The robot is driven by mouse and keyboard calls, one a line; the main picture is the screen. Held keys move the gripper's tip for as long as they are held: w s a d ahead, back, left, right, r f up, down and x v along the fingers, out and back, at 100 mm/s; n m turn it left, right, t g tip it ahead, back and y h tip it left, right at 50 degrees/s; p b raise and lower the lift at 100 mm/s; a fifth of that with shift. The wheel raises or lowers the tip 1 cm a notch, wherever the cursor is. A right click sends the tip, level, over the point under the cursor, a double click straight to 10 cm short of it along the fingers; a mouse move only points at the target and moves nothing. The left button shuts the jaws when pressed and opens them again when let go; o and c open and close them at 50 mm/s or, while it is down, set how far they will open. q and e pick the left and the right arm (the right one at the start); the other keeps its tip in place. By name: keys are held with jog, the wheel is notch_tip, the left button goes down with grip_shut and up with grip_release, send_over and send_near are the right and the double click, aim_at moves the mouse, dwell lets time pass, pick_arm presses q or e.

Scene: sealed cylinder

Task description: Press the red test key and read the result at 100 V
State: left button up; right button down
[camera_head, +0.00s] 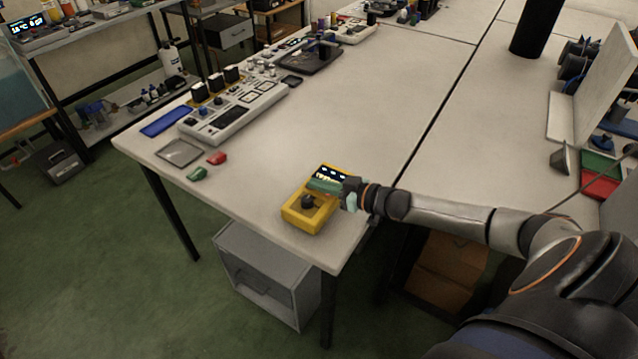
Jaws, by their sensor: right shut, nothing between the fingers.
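A yellow tester (295,217) lies on the white table near its front corner. It has a black knob (308,202) on its nearer part and a lit dark display (334,170) at its far end. The display's digits are too small to read. My right gripper (317,186) is shut and empty, reaching in from the right with its greenish fingers over the middle of the tester. The fingers cover the area between knob and display, and I see no red key. I cannot tell whether the fingertips touch the tester. My left gripper is not in view.
A red piece (217,158) and a green piece (197,174) lie left of the tester, near a grey plate (179,153). A grey panel device (235,112) stands behind them. The table's front edge is close to the tester. The middle of the table is clear.

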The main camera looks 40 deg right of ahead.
jog(key=shift+s+f, duration=0.15)
jog(key=shift+f, duration=0.4)
jog(key=shift+a+r+p, duration=0.1)
jog(key=shift+r+p, duration=0.3)
jog(key=shift+p, duration=0.2)
notch_tip(320, 180, up, 4)
jog(key=p, duration=0.3)
jog(key=p+v, duration=0.1)
jog(key=v, duration=0.8)
jog(key=shift+s+d, duration=0.25)
jog(key=shift+s, duration=0.05)
